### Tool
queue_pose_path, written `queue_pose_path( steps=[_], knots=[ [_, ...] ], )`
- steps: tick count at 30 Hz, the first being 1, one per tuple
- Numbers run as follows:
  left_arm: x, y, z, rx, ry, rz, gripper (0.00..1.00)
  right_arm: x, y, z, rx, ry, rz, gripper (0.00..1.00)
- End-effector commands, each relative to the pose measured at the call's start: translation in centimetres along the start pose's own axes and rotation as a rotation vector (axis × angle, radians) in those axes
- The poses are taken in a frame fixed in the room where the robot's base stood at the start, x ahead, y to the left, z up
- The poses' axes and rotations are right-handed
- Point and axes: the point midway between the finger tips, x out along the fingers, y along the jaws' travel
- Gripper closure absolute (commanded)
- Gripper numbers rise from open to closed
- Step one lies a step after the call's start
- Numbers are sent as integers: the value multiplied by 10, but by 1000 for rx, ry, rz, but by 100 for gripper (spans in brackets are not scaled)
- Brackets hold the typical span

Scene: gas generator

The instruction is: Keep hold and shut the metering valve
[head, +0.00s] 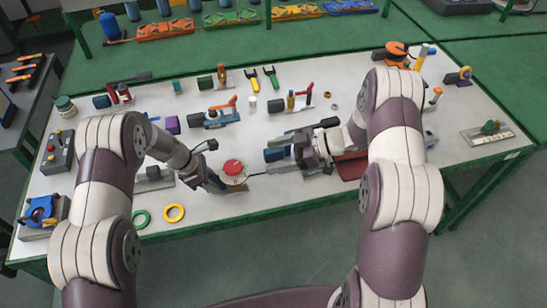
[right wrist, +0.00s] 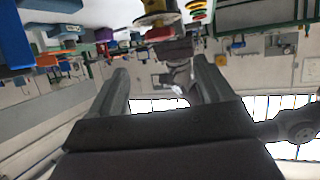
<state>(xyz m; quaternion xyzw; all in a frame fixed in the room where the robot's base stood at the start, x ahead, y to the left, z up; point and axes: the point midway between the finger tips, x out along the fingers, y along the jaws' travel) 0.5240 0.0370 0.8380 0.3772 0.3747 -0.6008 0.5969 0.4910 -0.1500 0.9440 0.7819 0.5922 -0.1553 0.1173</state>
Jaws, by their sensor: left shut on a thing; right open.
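A pale round piece with a red knob on top (head: 233,167) is at the front middle of the bench in the head view. I take it for the metering valve, but its label and setting cannot be read. My left gripper (head: 217,183) is shut on it from the left; the grasp is partly hidden. A thin dark rod points right from it. My right gripper (head: 269,157) is to its right, fingers apart and pointing left toward it. In the right wrist view the right gripper (right wrist: 160,68) is open and empty, with the round piece (right wrist: 160,18) beyond the fingertips.
A green ring (head: 141,219) and a yellow ring (head: 174,213) lie on the white bench top (head: 240,212) in front. Several tools and valve pieces stand behind. A control box with buttons (head: 57,152) is at the left. The front strip of the bench is mostly clear.

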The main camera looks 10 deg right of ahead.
Motion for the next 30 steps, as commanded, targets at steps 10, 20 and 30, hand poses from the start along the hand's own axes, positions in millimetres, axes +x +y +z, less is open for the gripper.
queue_pose_path(
  steps=[10,20,30],
  knots=[
    [0,0,0,0,0,0,100,76,-1,0,-2,-1,-6,20],
    [0,0,0,0,0,0,100,117,0,0,-1,-1,-2,20],
    [0,0,0,0,0,0,100,117,0,0,-1,-1,-1,59]
  ],
)
